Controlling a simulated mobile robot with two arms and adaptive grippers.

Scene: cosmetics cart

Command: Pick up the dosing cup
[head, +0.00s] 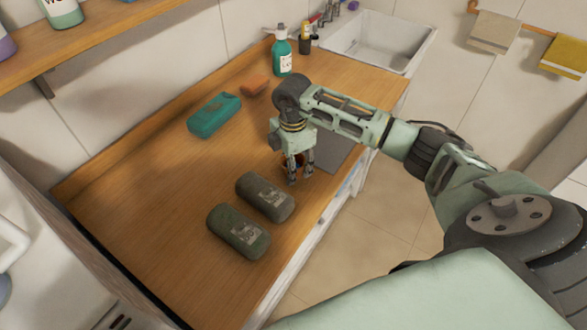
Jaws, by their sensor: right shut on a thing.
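My right gripper (299,173) comes in from the right and points down over the front part of the wooden counter. Its fingers are shut on a small dark, reddish thing, which I take to be the dosing cup (297,160). The fingers hide most of it, so its shape is unclear. I cannot tell whether it touches the counter or is lifted. My left gripper is not in view.
Two dark labelled bottles (265,197) (238,231) lie near the front edge. A teal bottle (214,115) lies behind, near an orange block (253,85). A teal pump bottle (282,56) stands by the sink (374,42). The wooden counter's (140,185) left side is clear.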

